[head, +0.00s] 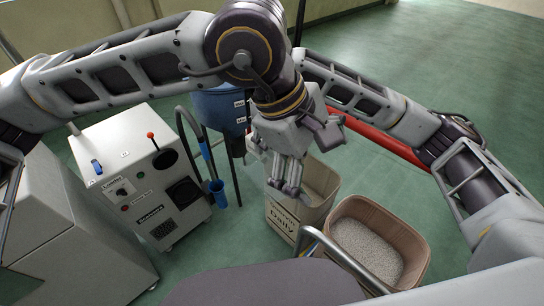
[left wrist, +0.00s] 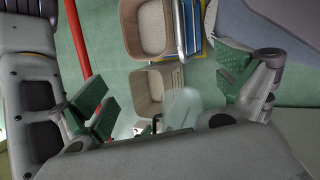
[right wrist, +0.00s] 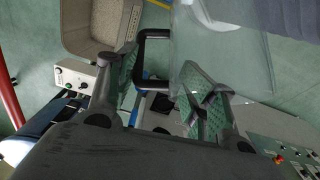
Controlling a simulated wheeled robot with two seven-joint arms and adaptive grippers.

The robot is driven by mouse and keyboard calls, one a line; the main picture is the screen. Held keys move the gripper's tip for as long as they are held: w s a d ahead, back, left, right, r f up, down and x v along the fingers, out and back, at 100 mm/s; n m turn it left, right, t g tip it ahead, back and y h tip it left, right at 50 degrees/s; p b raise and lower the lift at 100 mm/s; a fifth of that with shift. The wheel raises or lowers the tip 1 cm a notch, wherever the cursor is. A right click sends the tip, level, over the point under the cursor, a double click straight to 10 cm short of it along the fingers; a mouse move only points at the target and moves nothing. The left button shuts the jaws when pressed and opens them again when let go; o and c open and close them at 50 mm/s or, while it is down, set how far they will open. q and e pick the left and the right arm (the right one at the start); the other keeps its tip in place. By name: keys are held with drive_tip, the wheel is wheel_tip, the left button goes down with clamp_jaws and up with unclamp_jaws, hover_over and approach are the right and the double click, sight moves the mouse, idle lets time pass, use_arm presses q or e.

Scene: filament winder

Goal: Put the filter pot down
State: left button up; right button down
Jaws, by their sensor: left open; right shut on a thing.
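The filter pot (right wrist: 225,50) is a clear see-through vessel with a black handle (right wrist: 142,70). In the right wrist view my right gripper (right wrist: 162,64) is shut on it at the handle side, with green pads on both sides. The pot also shows faintly in the left wrist view (left wrist: 182,108), over the floor and bins. My left gripper (head: 284,182) is open and empty in the middle of the head view; its spread green-padded fingers show in the left wrist view (left wrist: 165,85). In the head view I cannot make out the right gripper or the pot behind the left arm.
A tan bin marked "Daily" (head: 284,220) and a brown bin (head: 417,245) of pale pellets stand below the grippers. A white control cabinet (head: 140,185) with a red-knobbed lever stands left, near a blue barrel (head: 220,107). Green floor is clear at the upper right.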

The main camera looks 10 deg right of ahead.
use_arm(q)
wheel_tip(320, 180, down, 3)
drive_tip(key=w+a+t+y, duration=0.2)
drive_tip(key=t, duration=0.1)
drive_tip(key=m+t+y, duration=0.1)
drive_tip(key=t+y, duration=0.2)
drive_tip(key=t, duration=0.1)
approach(267, 168)
drive_tip(key=shift+w+d+f, duration=0.2)
drive_tip(key=shift+w+f, duration=0.35)
drive_tip(key=shift+w, duration=0.1)
drive_tip(key=shift+w+d+f, duration=0.15)
drive_tip(key=shift+w+f, duration=0.45)
drive_tip(key=shift+w, duration=0.05)
drive_tip(key=shift+f, duration=0.1)
drive_tip(key=shift+x, duration=5.95)
drive_tip(key=shift+s+a, duration=0.15)
drive_tip(key=c, duration=0.9)
use_arm(e)
drive_tip(key=shift+c, duration=2.4)
unclamp_jaws()
